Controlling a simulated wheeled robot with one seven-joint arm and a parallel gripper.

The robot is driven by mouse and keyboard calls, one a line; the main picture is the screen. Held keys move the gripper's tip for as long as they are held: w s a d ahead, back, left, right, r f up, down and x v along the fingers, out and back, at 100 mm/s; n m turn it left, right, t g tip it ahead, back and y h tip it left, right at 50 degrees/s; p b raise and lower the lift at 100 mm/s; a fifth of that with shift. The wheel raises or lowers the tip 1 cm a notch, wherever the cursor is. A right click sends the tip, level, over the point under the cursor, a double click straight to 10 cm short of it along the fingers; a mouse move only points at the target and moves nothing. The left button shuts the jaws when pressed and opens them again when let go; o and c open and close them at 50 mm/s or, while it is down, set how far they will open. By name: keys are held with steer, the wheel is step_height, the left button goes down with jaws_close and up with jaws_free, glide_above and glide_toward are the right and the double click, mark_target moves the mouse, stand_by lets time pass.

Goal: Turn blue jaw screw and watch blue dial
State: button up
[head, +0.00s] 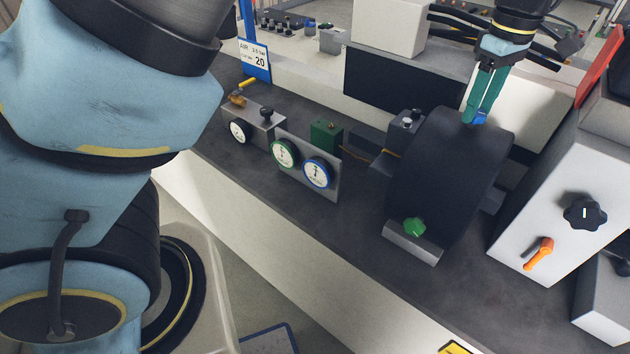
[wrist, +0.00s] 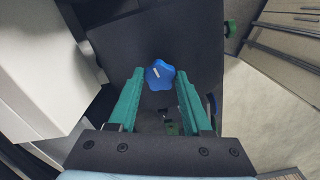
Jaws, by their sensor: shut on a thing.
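The blue jaw screw (head: 480,118) is a small blue lobed knob on top of the dark block (head: 447,165). In the wrist view the knob (wrist: 159,75) sits between my fingertips, with a white mark on its face pointing up and left. My gripper (head: 474,112) reaches down from above with green fingers and is shut on the knob. The blue dial (head: 318,173) is a round white gauge with a blue rim on a grey plate, left of the block. Its needle is too small to read exactly.
A green-rimmed dial (head: 284,153) is beside the blue one. A green knob (head: 415,227) is at the block's front foot. A white box with a black knob (head: 585,214) and an orange lever (head: 539,254) stands to the right. The bench front is clear.

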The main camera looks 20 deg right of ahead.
steer(key=o, duration=0.9)
steer(key=shift+c, duration=0.2)
steer(key=shift+r, duration=0.1)
steer(key=shift+r, duration=2.9)
steer(key=o, duration=0.3)
